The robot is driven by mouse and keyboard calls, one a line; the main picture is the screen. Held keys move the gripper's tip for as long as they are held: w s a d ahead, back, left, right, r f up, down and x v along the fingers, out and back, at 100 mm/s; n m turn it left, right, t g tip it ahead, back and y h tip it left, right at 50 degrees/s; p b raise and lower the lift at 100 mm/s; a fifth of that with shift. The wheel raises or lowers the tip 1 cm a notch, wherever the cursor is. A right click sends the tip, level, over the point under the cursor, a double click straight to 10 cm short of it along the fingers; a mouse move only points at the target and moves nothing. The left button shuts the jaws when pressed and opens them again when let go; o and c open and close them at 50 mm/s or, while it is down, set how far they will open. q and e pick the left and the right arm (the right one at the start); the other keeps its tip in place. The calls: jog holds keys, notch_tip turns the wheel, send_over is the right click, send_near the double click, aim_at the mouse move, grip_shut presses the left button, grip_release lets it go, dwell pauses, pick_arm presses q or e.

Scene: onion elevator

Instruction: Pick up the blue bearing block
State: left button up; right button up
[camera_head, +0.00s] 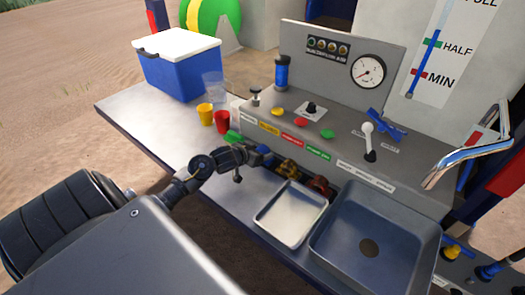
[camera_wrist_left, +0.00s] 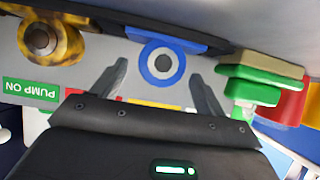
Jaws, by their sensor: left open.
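The blue bearing block (camera_wrist_left: 146,68) shows in the left wrist view, with a grey ring and dark hole at its centre. It lies between and just beyond the two fingertips of my left gripper (camera_wrist_left: 158,84), which is open with a gap on both sides of it. In the head view the left gripper (camera_head: 251,156) is at the counter's front, left of the metal tray. A small blue part, likely the block (camera_head: 265,150), shows at its tip, mostly hidden. My right gripper is in neither view.
Gold-brown parts (camera_head: 289,168) lie right of the gripper. A metal tray (camera_head: 272,210) and a sink (camera_head: 330,235) are further right. A green piece (camera_head: 233,136), a red cup (camera_head: 222,122) and a yellow cup (camera_head: 205,113) are close on the left. The panel (camera_head: 345,135) rises behind.

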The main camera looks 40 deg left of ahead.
aim_at(265, 149)
pick_arm(q)
jog(key=x, duration=0.4)
jog(key=shift+w+f+p, duration=0.1)
jog(key=shift+w+p, duration=0.05)
jog(key=shift+p, duration=0.15)
jog(key=shift+c, duration=0.2)
jog(key=c, duration=1.2)
jog(key=shift+c, duration=0.6)
